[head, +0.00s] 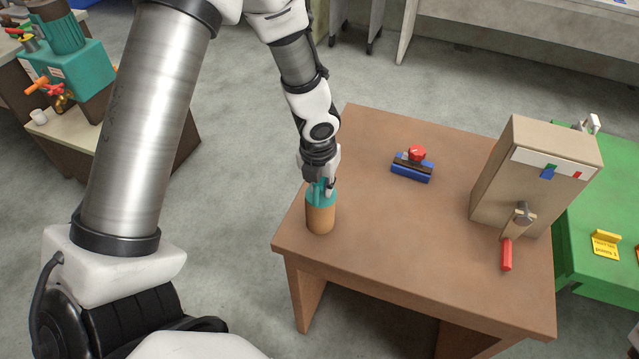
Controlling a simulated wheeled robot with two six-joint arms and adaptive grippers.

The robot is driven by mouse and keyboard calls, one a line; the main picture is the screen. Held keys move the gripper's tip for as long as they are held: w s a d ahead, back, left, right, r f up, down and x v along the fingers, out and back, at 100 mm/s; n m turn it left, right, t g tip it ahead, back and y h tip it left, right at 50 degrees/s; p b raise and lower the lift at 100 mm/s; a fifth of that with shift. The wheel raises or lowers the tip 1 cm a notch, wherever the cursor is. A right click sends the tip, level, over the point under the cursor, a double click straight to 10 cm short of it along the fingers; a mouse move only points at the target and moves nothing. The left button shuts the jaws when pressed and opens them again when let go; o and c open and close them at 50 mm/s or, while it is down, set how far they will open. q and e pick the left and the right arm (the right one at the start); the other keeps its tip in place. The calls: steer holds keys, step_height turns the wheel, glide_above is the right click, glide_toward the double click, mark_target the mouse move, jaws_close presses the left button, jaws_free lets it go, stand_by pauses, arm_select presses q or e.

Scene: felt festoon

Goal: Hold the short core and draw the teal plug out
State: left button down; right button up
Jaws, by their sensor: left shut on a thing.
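The short core (320,219) is a tan-brown cylinder standing upright near the left edge of the brown table. The teal plug (320,199) sits at the top of the core as a teal band and upper part. My left gripper (322,187) points down from above and is shut on the teal plug, at its upper part. The gripper's fingers partly hide the top of the plug. No gripper is on the tan side of the core. My right gripper is not in view.
A blue block with a red knob (412,164) lies at the table's back middle. A beige box with a lever and red handle (533,175) stands at the right. The table (400,245) is bare between. A green table (600,225) adjoins at right.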

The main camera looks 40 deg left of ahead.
arm_select(q)
steer(key=shift+s+f, duration=0.3)
steer(key=shift+f, duration=0.1)
steer(key=c, duration=1)
jaws_free()
steer(key=shift+o, duration=0.2)
steer(key=shift+w+a+f, duration=0.1)
steer(key=shift+w, duration=0.3)
steer(key=shift+s, duration=0.1)
steer(key=shift+r, duration=0.25)
steer(key=shift+r, duration=0.3)
steer(key=r, duration=0.3)
steer(key=s+r, duration=0.1)
steer(key=r, duration=0.7)
steer(key=shift+s+r, duration=0.1)
steer(key=shift+s, duration=0.1)
